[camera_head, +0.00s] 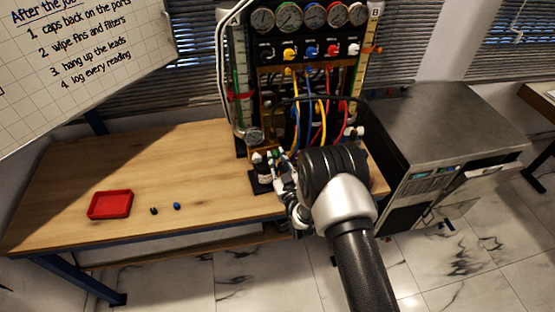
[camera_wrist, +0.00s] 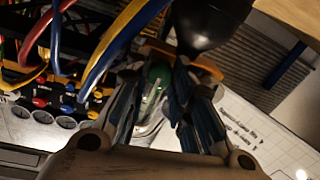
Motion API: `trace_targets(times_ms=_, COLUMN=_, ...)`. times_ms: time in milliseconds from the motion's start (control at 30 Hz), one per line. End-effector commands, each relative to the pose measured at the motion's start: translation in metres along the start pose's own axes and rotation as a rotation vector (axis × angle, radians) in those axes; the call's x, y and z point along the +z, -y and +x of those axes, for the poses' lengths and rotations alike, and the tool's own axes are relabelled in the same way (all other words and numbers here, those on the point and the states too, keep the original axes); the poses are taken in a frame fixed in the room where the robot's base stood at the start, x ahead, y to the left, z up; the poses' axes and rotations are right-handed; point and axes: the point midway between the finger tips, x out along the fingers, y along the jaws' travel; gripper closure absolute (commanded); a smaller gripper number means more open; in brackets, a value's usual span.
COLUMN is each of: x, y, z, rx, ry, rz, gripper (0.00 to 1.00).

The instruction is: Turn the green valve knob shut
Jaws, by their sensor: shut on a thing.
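The green valve knob (camera_wrist: 158,76) shows in the wrist view between my two fingers, partly covered by them. My gripper (camera_wrist: 156,90) is shut on it, with one finger on each side. In the head view my gripper (camera_head: 284,178) is at the lower front of the gauge rig (camera_head: 270,75), and my wrist hides much of that area. How far the knob is turned cannot be told.
Yellow, blue and red hoses (camera_head: 322,112) hang just behind. A red tray (camera_head: 110,205) and two small caps lie on the bench's left, with clear wood around. A metal cabinet (camera_head: 435,130) stands right.

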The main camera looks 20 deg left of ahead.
Motion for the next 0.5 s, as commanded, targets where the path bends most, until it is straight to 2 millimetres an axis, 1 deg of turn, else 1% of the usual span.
trace_targets(times_ms=33, x=-0.0001, y=0.0000, z=0.0000, rx=0.000, ry=0.000, rz=0.000, gripper=0.86)
trace_targets(times_ms=233, x=-0.0001, y=0.0000, z=-0.0001, rx=0.000, ry=0.000, rz=0.000, gripper=1.00)
trace_targets(times_ms=500, x=0.0002, y=0.0001, z=0.0001, rx=0.000, ry=-0.001, rz=0.019, gripper=1.00)
